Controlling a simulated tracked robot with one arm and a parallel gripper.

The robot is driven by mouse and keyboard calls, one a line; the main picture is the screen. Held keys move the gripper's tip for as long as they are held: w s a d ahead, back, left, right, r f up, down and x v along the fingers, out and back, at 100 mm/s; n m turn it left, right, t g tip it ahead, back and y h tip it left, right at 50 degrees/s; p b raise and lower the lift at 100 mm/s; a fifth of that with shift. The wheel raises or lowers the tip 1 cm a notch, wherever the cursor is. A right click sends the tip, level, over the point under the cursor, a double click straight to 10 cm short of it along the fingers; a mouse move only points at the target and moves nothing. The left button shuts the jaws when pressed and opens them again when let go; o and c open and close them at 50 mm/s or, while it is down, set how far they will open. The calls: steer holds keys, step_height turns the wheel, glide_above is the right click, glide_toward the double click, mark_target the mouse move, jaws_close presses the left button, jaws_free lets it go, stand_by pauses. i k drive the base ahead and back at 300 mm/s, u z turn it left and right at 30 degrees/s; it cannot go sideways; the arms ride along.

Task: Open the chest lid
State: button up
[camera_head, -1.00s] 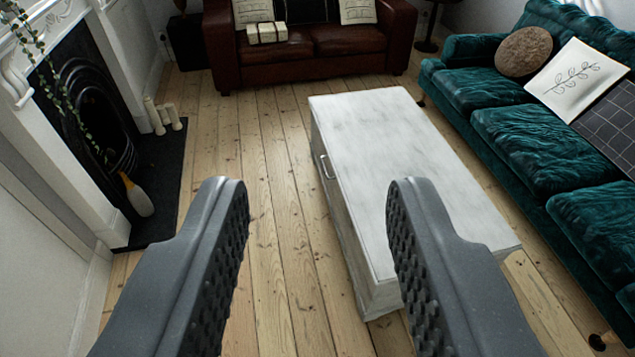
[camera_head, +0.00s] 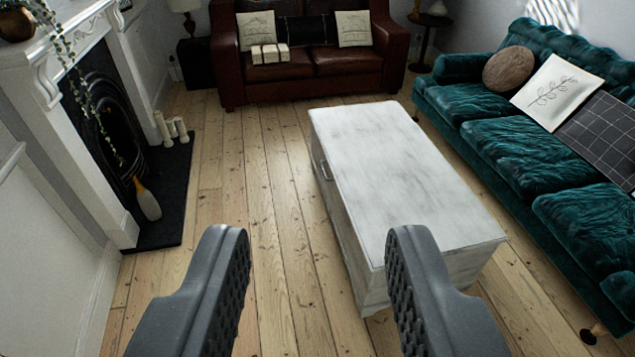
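The chest (camera_head: 357,235) is a white, worn wooden box standing on the floor right of centre. Its lid (camera_head: 400,180) lies flat and closed on top. A small metal handle (camera_head: 326,170) shows on its left side. My gripper (camera_head: 318,250) is open and empty, its two dark grey fingers wide apart. The right finger overlaps the near corner of the chest in the picture; I cannot tell how far apart they are in depth. Floorboards show between the fingers.
A teal sofa (camera_head: 510,155) stands close along the chest's right side. A brown leather sofa (camera_head: 320,85) is at the back. A fireplace (camera_head: 110,130) with a dark hearth (camera_head: 165,200) is on the left. Bare floorboards (camera_head: 255,170) are free between hearth and chest.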

mark_target(387, 173)
steer(key=z, duration=0.15)
steer(key=i, duration=0.9)
steer(key=u, duration=0.5)
steer(key=i, duration=0.75)
steer(key=u, duration=0.55)
steer(key=i, duration=1.35)
steer(key=z, duration=0.6)
steer(key=i, duration=0.65)
steer(key=z, duration=0.45)
steer(key=k, duration=0.9)
